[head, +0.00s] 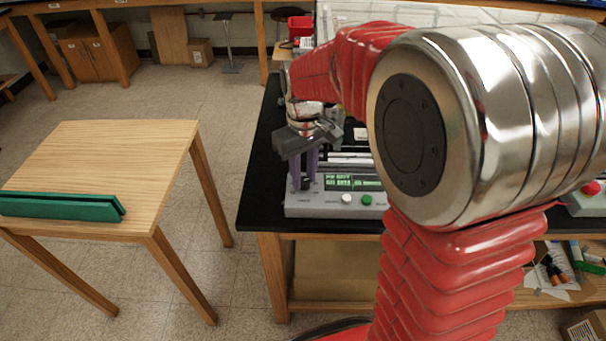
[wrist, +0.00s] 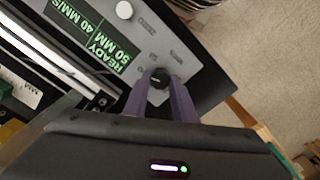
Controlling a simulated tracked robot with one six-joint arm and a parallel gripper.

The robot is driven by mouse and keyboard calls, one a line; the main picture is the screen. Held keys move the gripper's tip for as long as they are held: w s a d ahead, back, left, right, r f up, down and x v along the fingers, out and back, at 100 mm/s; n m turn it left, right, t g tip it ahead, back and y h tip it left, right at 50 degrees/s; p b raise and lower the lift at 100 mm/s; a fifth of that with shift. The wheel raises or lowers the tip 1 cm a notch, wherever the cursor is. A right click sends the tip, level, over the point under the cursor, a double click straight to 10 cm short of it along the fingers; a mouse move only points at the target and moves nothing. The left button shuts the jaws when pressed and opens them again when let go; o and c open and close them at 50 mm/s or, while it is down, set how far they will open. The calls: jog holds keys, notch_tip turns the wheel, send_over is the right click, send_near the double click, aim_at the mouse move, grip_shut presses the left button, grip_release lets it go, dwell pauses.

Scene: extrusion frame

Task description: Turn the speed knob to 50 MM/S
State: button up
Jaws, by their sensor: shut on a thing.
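The grey control panel (head: 325,207) sits at the front edge of the black bench. Its green display (head: 353,183) is small in the head view. In the wrist view the display (wrist: 88,35) appears rotated and reads READY, 50 MM and 40 MM/S. The black speed knob (wrist: 159,77) stands on the panel beside the display. My gripper (wrist: 160,84) is shut on the knob, with a purple finger on each side.
A white button (head: 347,199) and a green button (head: 367,200) are on the panel's front. A grey unit with a red button (head: 591,188) stands to the right. A wooden table (head: 120,160) with a green bracket (head: 62,205) stands left, across open floor.

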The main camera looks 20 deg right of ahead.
aim_at(304, 179)
jog(key=m, duration=0.5)
jog(key=shift+m, duration=2.5)
jog(key=o, duration=1)
jog(key=shift+o, duration=0.2)
notch_tip(304, 179, up, 14)
jog(key=shift+f, duration=0.15)
